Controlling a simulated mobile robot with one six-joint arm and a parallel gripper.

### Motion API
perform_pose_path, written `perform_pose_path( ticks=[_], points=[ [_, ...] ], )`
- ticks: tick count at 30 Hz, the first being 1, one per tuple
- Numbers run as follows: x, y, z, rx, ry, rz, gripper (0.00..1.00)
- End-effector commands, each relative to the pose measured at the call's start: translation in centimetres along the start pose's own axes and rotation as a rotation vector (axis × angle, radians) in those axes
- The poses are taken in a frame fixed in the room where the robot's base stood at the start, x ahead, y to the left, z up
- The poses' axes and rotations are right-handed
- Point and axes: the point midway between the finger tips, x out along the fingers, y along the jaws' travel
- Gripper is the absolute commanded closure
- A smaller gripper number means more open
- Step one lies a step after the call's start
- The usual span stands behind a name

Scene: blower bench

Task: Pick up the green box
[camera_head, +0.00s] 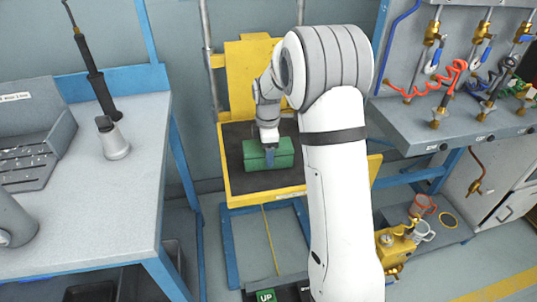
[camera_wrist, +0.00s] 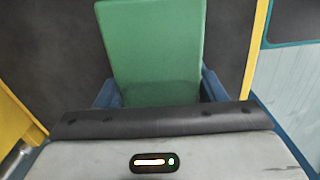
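The green box (camera_head: 286,152) lies on the dark bed of a yellow-framed stand (camera_head: 237,199) in the head view. My gripper (camera_head: 269,157) reaches down over the box, with one blue finger in front of its near side. In the wrist view the green box (camera_wrist: 155,45) fills the middle between the two blue fingers of my gripper (camera_wrist: 160,94). The fingers lie along its two sides with no clear gap. I cannot tell whether they press on it. The lower parts of the fingers are hidden.
A panel with valves and coiled hoses (camera_head: 440,70) is on the right. A lower shelf holds mugs (camera_head: 423,205) and a yellow device (camera_head: 393,245).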

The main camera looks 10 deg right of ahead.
Motion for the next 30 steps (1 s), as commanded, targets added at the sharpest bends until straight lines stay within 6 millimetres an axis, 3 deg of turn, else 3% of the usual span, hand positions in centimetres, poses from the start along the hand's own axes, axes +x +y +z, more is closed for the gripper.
perform_pose_path(
  ticks=[17, 25, 30],
  points=[
    [0.0, 0.0, 0.1, 0.001, 0.0, 0.0, 0.84],
    [-0.3, 0.1, 0.1, 0.002, 0.0, 0.003, 0.85],
    [-2.5, 0.1, 0.1, 0.002, 0.0, 0.006, 0.85]
  ],
)
